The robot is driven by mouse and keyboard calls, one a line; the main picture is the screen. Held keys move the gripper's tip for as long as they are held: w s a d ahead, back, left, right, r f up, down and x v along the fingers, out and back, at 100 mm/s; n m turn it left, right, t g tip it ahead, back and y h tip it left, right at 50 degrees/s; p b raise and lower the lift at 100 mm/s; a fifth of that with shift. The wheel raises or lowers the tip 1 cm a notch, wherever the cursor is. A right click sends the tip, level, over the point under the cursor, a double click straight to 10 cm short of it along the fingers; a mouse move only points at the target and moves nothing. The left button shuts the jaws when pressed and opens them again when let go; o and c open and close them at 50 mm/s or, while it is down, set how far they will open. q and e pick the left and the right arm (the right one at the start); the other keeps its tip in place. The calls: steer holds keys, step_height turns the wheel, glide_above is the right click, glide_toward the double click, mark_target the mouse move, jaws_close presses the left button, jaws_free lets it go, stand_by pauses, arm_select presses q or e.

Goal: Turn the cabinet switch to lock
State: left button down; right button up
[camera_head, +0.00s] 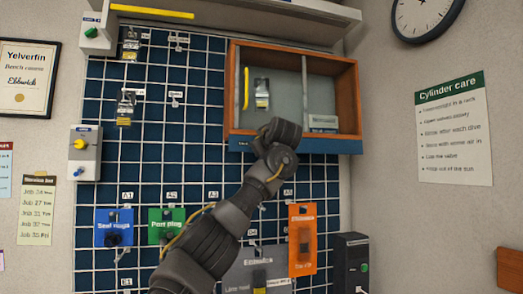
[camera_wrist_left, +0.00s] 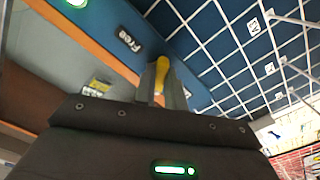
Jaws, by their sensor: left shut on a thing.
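The cabinet (camera_head: 356,95) is an open wooden-framed box on the wall with a blue strip (camera_head: 240,144) along its bottom. In the left wrist view, the yellow cabinet switch (camera_wrist_left: 162,62) is on the blue surface beside a "Free" label (camera_wrist_left: 130,40). My left gripper (camera_wrist_left: 162,80) is shut on this switch. In the head view my own wrist hides the switch and the fingertips, in front of the cabinet's lower edge. No "lock" label can be read. My right gripper is not in view.
A yellow-knobbed box (camera_head: 84,153) and a green-knobbed box (camera_head: 97,32) are on the left. Blue (camera_head: 114,227), green (camera_head: 167,227) and orange (camera_head: 303,240) panels hang below the cabinet. A dark box (camera_head: 352,262) stands at lower right. The right wall has a notice (camera_head: 454,130).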

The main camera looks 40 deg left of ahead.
arm_select(q)
steer(key=shift+f+n+b, duration=0.2)
steer(key=shift+n+b, duration=0.1)
steer(key=shift+n, duration=0.9)
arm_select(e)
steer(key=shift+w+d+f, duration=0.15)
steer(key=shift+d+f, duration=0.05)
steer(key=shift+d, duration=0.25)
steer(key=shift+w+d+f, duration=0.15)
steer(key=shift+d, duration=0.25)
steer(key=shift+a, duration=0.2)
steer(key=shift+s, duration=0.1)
arm_select(q)
steer(key=c, duration=1.5)
jaws_free()
steer(key=shift+w, duration=0.1)
steer(key=shift+o, duration=0.2)
steer(key=shift+r, duration=0.1)
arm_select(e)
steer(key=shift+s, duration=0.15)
